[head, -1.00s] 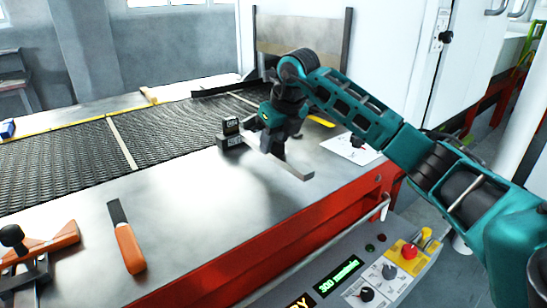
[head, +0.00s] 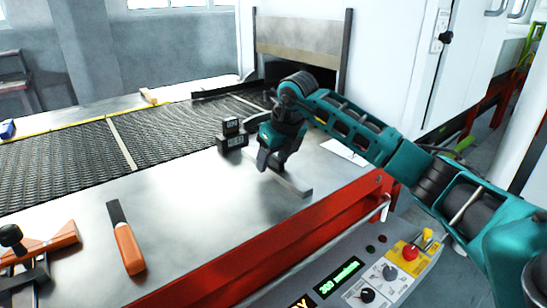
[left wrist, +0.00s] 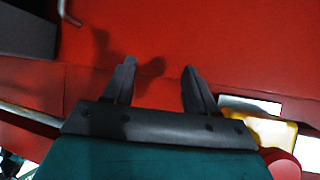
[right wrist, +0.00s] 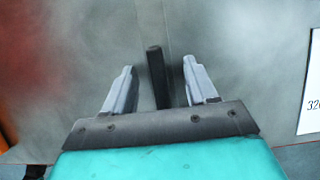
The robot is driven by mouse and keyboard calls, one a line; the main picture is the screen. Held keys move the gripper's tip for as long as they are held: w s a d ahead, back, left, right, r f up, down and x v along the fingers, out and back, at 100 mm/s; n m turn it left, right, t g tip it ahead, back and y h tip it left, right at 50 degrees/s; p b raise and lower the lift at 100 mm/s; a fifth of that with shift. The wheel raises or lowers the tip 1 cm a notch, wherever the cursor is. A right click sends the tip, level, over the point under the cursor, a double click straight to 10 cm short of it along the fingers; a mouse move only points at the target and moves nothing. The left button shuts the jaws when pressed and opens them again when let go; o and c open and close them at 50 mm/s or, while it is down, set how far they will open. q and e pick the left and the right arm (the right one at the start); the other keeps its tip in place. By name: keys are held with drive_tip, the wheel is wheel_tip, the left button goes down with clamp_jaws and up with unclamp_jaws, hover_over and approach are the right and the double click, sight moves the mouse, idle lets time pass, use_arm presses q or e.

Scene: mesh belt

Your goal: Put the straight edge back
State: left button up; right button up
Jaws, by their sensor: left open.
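The straight edge, a slim grey metal bar (head: 292,184), lies on the steel table at the right, near the front edge. Its far part is hidden by my right gripper (head: 268,164), which points down over it. In the right wrist view the dark bar (right wrist: 156,78) lies between the two fingers of the right gripper (right wrist: 157,78), with a gap on both sides. That gripper is open. My left gripper (left wrist: 158,82) is open and empty in front of a red panel; it is outside the head view.
Two small dark blocks (head: 235,142) stand just left of my right gripper. An orange-handled scraper (head: 128,248) and an orange-and-black tool (head: 45,250) lie at the left. The mesh belt (head: 60,155) runs behind; a control panel (head: 370,275) is in front. The middle of the table is clear.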

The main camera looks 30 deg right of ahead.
drive_tip(key=shift+r, duration=0.25)
use_arm(q)
drive_tip(key=shift+s+a+r+p, duration=0.15)
drive_tip(key=shift+a+p, duration=0.15)
drive_tip(key=shift+p, duration=0.2)
use_arm(e)
drive_tip(key=v, duration=1.2)
